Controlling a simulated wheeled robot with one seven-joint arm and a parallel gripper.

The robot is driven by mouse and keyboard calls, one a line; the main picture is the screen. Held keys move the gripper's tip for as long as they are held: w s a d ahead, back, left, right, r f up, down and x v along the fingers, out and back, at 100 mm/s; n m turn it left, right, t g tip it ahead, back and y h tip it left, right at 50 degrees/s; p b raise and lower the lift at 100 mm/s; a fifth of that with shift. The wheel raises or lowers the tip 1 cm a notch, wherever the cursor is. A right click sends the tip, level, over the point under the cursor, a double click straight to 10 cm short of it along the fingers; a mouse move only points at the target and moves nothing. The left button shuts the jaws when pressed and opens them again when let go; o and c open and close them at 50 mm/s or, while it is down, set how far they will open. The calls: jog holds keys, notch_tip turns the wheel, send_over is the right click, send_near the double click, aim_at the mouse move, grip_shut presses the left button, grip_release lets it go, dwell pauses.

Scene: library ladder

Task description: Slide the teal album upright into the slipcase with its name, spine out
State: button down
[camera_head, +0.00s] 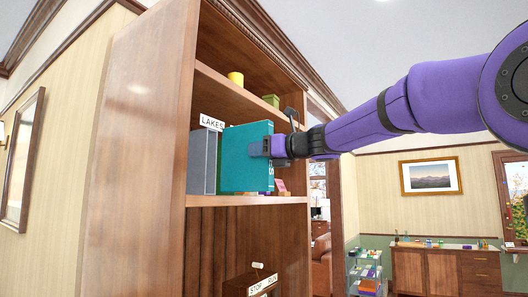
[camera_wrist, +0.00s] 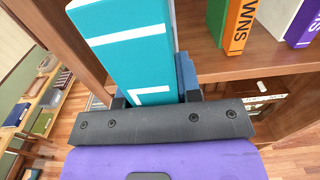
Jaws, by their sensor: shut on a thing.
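The teal album (camera_head: 240,158) is upright at the shelf, its lettered spine toward my gripper. In the wrist view the album (camera_wrist: 125,55) shows white bands and part of a white letter. My gripper (camera_head: 268,147) is shut on the album's spine end. The grey slipcase (camera_head: 203,162) stands on the shelf just left of the album, under a white sign reading LAKES. In the head view the album is beside the slipcase; its far edge is hidden, so I cannot tell whether any of it is inside.
Small coloured items (camera_head: 281,187) lie on the shelf right of the album. A yellow cup (camera_head: 236,78) and a green box (camera_head: 271,100) stand on the shelf above. Orange (camera_wrist: 237,25) and purple (camera_wrist: 300,25) volumes stand on a shelf in the wrist view. A wooden side panel (camera_head: 150,150) bounds the bookcase.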

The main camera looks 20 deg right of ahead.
jog(key=shift+x, duration=2.05)
jog(key=x, duration=1.1)
dwell(4.3)
jog(key=c, duration=0.7)
grip_release()
jog(key=shift+w, duration=0.15)
